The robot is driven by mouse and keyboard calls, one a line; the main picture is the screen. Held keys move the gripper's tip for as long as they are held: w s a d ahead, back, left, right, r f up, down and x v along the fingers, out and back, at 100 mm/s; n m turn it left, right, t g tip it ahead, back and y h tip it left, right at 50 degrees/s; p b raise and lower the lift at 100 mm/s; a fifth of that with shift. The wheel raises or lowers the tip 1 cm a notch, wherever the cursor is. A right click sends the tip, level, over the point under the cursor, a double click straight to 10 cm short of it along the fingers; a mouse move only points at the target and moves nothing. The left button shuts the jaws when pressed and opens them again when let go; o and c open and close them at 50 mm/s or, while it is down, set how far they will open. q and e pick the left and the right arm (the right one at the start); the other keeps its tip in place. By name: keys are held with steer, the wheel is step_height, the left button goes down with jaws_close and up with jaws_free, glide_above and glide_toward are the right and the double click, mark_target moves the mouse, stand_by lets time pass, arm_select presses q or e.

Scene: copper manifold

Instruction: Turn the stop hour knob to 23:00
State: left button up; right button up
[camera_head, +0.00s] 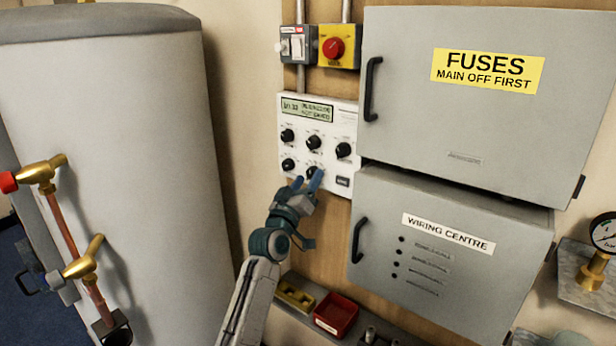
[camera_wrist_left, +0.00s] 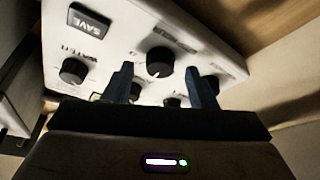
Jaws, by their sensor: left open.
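A white control panel (camera_head: 332,116) on the wooden board carries several black knobs and a small display. The knob labels are too small to read, so I cannot tell which is the stop hour knob. My left gripper (camera_head: 309,181) is at the bottom middle knob (camera_head: 313,172), its blue fingers pointing up at the panel and partly covering it. In the left wrist view my open fingers (camera_wrist_left: 160,85) stand on either side of that knob (camera_wrist_left: 160,62), apart from it, with nothing held. The knob has a white pointer mark. My right gripper is not in view.
A grey fuse cabinet (camera_head: 475,125) and wiring centre box (camera_head: 440,255) stand close on the right, with black handles. A large grey cylinder (camera_head: 120,190) fills the left. A red tray (camera_head: 336,313) sits below. A SAVE button (camera_wrist_left: 90,20) is on the panel.

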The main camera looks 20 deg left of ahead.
arm_select(q)
steer(key=shift+w+r, duration=0.15)
steer(key=shift+w, duration=0.3)
